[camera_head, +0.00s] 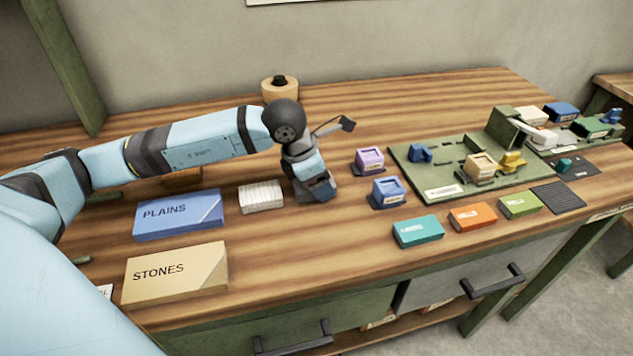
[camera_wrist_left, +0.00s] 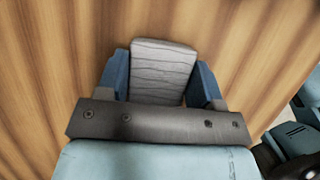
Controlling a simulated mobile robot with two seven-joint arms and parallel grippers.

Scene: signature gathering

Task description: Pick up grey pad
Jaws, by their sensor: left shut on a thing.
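My left gripper (camera_head: 322,190) is low over the table, right of a whitish ridged block. In the left wrist view its two blue fingers (camera_wrist_left: 165,85) are shut on the grey pad (camera_wrist_left: 160,68), a pale grey block with dark wavy lines across its face. Wood shows all around the pad in that view. In the head view the pad is mostly hidden by the gripper. I cannot tell whether the pad touches the table.
The whitish block (camera_head: 261,196), a blue PLAINS box (camera_head: 178,215) and a tan STONES box (camera_head: 175,274) lie to the left. Purple (camera_head: 370,160) and blue (camera_head: 387,191) blocks stand close right. A green tray (camera_head: 410,174) holds several pieces. Wood is clear in front of the gripper.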

